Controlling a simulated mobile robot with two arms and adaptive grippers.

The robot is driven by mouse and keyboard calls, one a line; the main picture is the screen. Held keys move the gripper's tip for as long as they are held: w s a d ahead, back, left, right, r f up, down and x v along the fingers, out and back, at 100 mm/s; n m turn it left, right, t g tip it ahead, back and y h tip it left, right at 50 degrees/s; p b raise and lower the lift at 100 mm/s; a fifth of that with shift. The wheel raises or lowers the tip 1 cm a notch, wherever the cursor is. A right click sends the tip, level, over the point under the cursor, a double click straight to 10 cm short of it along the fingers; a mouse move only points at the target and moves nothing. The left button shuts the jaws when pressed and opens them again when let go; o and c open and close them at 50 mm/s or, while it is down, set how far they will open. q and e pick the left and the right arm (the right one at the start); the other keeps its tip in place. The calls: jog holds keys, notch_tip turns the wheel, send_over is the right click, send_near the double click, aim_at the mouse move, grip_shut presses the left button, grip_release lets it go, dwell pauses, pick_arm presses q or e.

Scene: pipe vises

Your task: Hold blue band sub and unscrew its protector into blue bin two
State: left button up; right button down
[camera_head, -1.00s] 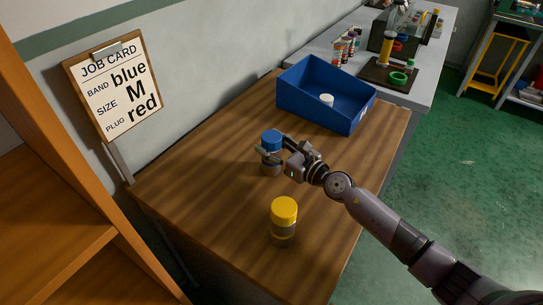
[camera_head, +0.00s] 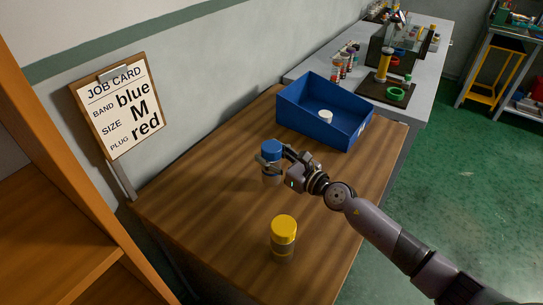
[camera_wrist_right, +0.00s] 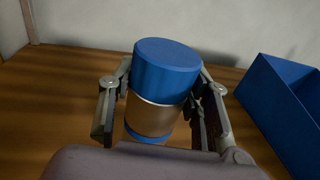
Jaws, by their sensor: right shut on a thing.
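The blue band sub (camera_head: 271,174) is a grey metal cylinder with a blue protector (camera_head: 272,147) on its top. It stands upright. My right gripper (camera_head: 271,164) is shut on its metal body, below the protector. In the right wrist view, the sub's body (camera_wrist_right: 150,117) is between the two fingers, with the blue protector (camera_wrist_right: 168,68) above them and a blue band (camera_wrist_right: 146,137) at its lower end. Whether its base touches the table is hard to tell. A blue bin (camera_head: 310,119) with a white round piece (camera_head: 326,116) inside stands behind it. My left gripper is not in view.
A sub with a yellow cap (camera_head: 284,229) stands on the wooden table (camera_head: 200,205) in front. A job card (camera_head: 121,104) reading blue, M, red is at the left. A grey bench (camera_head: 424,70) with bottles and fixtures is behind. The table's left part is clear.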

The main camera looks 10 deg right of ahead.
jog(key=shift+r+p, duration=4.75)
jog(key=shift+r, duration=3.95)
jog(key=s+d+f, duration=0.1)
jog(key=s+d, duration=0.2)
jog(key=s, duration=0.8)
jog(key=s+d+f+m+h+b, duration=0.1)
jog(key=s+d, duration=0.2)
jog(key=s, duration=0.8)
jog(key=shift+s+t, duration=0.4)
jog(key=shift+a, duration=0.1)
